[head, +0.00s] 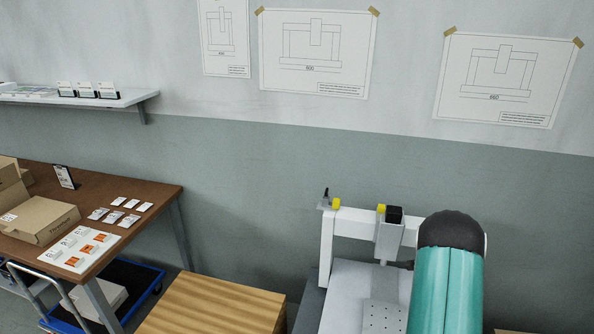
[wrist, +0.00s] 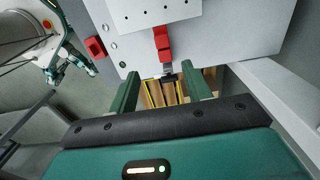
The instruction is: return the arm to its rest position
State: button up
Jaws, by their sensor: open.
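My arm (head: 447,285) shows in the head view as a teal link with a dark rounded cap, at the lower right in front of the gantry machine. It hides part of the machine's right side; my gripper is not visible there. In the wrist view my gripper (wrist: 160,88) has two green fingers spread apart. A red block with a grey and black piece (wrist: 163,45) shows beyond and between them, on the edge of a grey machine body (wrist: 235,30). I see nothing clearly held. The white gantry machine (head: 340,232) carries a black-topped vertical unit (head: 393,216).
A wall shelf (head: 130,98) and drawings (head: 315,50) are behind.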

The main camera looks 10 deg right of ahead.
jog(key=w+a+r+n+t, duration=0.1)
jog(key=w+a+r+n, duration=0.15)
jog(key=a+r, duration=0.45)
jog(key=w+a+r+n+t, duration=0.1)
jog(key=a+r+n, duration=0.3)
jog(key=r, duration=0.6)
jog(key=s+a+r+n+t, duration=0.1)
jog(key=s+a+r+n, duration=0.25)
jog(key=a+r, duration=0.45)
jog(key=s+a+r+n, duration=0.3)
jog(key=a+r+n, duration=0.1)
jog(key=a+r, duration=0.4)
jog(key=s+a+r+n+t, duration=0.2)
jog(key=s+a+n, duration=0.7)
jog(key=s+a, duration=0.5)
jog(key=s+r, duration=0.1)
jog(key=s, duration=0.2)
jog(key=shift+r+n+t, duration=0.15)
jog(key=shift+n+t, duration=0.15)
jog(key=shift+n, duration=0.1)
